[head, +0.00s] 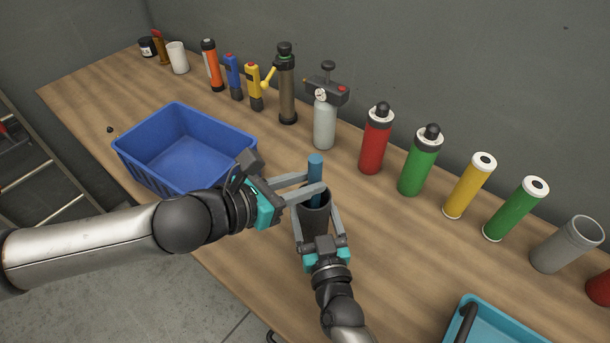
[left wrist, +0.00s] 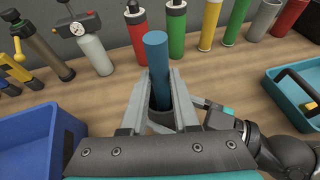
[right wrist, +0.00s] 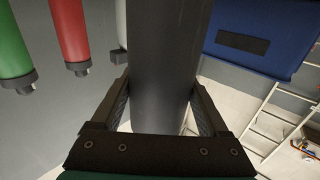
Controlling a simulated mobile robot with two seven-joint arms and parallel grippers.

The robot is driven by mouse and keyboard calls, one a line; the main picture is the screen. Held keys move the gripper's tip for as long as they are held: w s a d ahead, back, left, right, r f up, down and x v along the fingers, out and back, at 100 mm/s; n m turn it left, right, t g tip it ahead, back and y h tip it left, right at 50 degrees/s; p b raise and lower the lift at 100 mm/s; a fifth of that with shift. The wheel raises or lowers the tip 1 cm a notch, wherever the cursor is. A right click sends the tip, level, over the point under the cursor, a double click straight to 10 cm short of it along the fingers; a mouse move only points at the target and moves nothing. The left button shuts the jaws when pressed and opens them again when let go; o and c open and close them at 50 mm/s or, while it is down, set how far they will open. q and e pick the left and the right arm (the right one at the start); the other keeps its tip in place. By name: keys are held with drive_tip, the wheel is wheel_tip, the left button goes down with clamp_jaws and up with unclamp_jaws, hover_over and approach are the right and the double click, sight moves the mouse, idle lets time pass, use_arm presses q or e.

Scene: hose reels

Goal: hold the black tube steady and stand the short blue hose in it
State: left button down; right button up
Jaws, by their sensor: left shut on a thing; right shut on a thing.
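The black tube (head: 313,222) stands upright near the front edge of the bench. My right gripper (head: 317,226) is shut around it from the front, and the tube fills the space between its fingers in the right wrist view (right wrist: 160,75). The short blue hose (head: 315,168) is upright, with its lower end inside the tube's mouth and its upper part sticking out. My left gripper (head: 312,186) is shut on the hose just above the tube's rim. The left wrist view shows the hose (left wrist: 157,60) between the fingers. How deep its lower end sits is hidden.
A blue crate (head: 140,155) stands left of the tube. A teal tray (head: 500,318) with a dark handle is at the front right. Behind, a row of bottles and canisters runs along the wall, including a pump (head: 325,125) and a red bottle (head: 375,145).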

use_arm(q)
drive_tip(key=c, duration=0.6)
unclamp_jaws()
drive_tip(key=shift+a, duration=0.1)
drive_tip(key=shift+v, duration=3.7)
use_arm(e)
drive_tip(key=o, duration=1.4)
